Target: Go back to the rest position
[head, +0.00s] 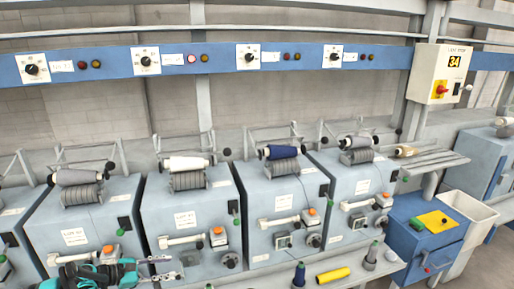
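My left gripper (172,267), with a teal and black wrist, comes in at the lower left in the head view. Its two grey fingers point right and are spread apart, with nothing visible between them. It is in front of the lower part of a blue-grey spinning unit (160,215) that carries a white bobbin (186,163). Most of my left arm is out of frame. My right gripper is not in view.
Several similar units stand in a row, one with a dark blue bobbin (281,152). A front ledge (345,284) holds a yellow tube (333,275) and a dark blue spool (299,274). A blue cabinet (412,262) and a white bin (470,215) stand right.

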